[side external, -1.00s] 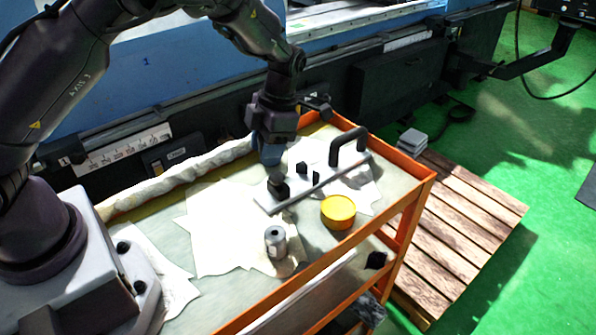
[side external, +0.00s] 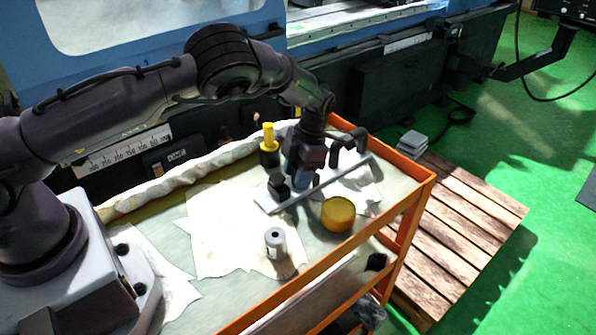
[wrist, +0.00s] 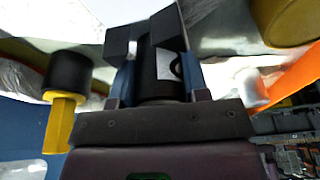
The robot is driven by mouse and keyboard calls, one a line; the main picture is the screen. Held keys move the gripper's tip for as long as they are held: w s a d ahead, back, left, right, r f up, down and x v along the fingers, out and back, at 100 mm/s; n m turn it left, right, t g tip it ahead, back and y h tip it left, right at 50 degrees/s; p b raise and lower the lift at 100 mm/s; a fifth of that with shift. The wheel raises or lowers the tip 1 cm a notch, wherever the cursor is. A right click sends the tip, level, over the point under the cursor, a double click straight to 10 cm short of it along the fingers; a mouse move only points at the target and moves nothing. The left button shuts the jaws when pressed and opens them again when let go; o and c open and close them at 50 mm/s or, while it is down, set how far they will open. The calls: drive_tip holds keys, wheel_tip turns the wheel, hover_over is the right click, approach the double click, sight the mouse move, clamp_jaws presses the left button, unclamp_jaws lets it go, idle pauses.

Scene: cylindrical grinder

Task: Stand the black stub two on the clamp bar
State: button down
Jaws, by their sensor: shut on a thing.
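My gripper (side external: 301,182) is low beside that block, behind the bar. In the wrist view my gripper (wrist: 156,88) is shut on a dark stub with a white label (wrist: 163,62), which I take as black stub two. Its lower end is hidden, so I cannot tell whether it touches the surface.
A yellow tin (side external: 338,215) stands in front of the bar and a grey cylinder (side external: 276,243) stands front left. A black piece with a yellow stem (side external: 269,150) stands behind my gripper. The cart has an orange rim (side external: 405,165). White cloth on the left is mostly clear.

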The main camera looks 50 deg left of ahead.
drive_tip(key=shift+a+f, duration=0.1)
drive_tip(key=shift+f, duration=0.1)
drive_tip(key=shift+f, duration=0.3)
drive_tip(key=c, duration=0.6)
unclamp_jaws()
drive_tip(key=shift+s+f, duration=0.15)
drive_tip(key=shift+f, duration=0.05)
drive_tip(key=v, duration=1.3)
drive_tip(key=shift+s+r, duration=0.1)
drive_tip(key=shift+r, duration=0.25)
